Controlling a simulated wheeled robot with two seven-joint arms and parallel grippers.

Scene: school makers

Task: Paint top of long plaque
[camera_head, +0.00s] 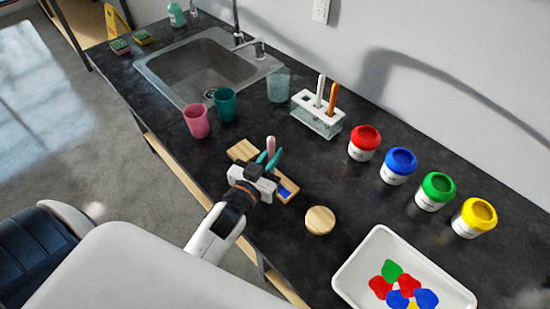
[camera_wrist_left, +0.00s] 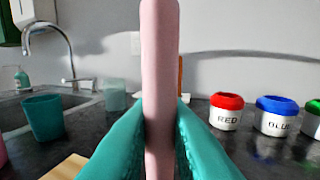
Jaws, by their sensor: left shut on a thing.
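The long wooden plaque (camera_head: 240,151) lies on the dark counter, partly hidden behind my left gripper and wrist. A patch of blue paint (camera_head: 287,188) shows near its right end. My left gripper (camera_head: 269,160) is over the plaque, its teal fingers shut on a pink paintbrush (camera_head: 271,144). In the left wrist view the pink brush handle (camera_wrist_left: 160,70) stands upright between the fingers. The brush tip is hidden, so I cannot tell whether it touches the plaque. A wooden edge (camera_wrist_left: 65,168) shows at the lower left there. My right gripper is not in view.
A round wooden disc (camera_head: 320,220) lies right of the plaque. A white tray (camera_head: 345,279) holds paint blobs at front right. Red (camera_head: 364,143), blue (camera_head: 398,166), green and yellow paint jars stand behind. A brush holder (camera_head: 317,121), cups (camera_head: 196,120) and a sink (camera_head: 205,75) are farther back.

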